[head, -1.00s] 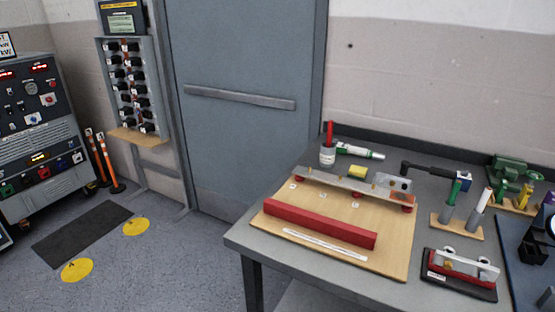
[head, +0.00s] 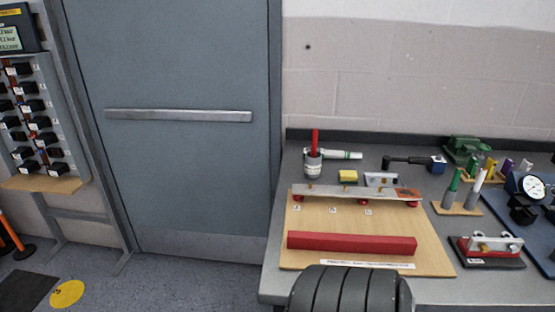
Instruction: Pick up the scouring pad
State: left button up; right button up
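The scouring pad (head: 348,176) is a small yellow block on the grey workbench in the head view. It lies behind the metal bar on the wooden board, to the right of the white pot with a red handle in it. Its top and front show, and nothing covers it. Neither gripper shows in the head view. A dark ribbed part, which looks like a piece of my own arm, shows at the bottom edge in front of the bench.
The wooden board (head: 440,258) carries a long red bar (head: 352,244) and a metal bar (head: 345,193). A door (head: 180,180) stands left.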

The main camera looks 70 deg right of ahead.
aim_at(348, 177)
jog(key=i+j+u, duration=0.15)
jog(key=i, duration=0.6)
jog(key=i+z, duration=0.25)
jog(key=z, duration=0.2)
jog(key=i+z, duration=0.25)
jog(key=z, duration=0.25)
jog(key=i+j+z, duration=0.15)
jog(key=z, duration=0.3)
jog(key=i+z, duration=0.1)
jog(key=z, duration=0.35)
jog(key=i+z, duration=0.15)
jog(key=z, duration=0.35)
jog(key=i+j+z, duration=0.1)
jog(key=z, duration=0.35)
jog(key=j+z, duration=0.15)
jog(key=z, duration=0.35)
jog(key=i+j+z, duration=0.15)
jog(key=z, duration=0.3)
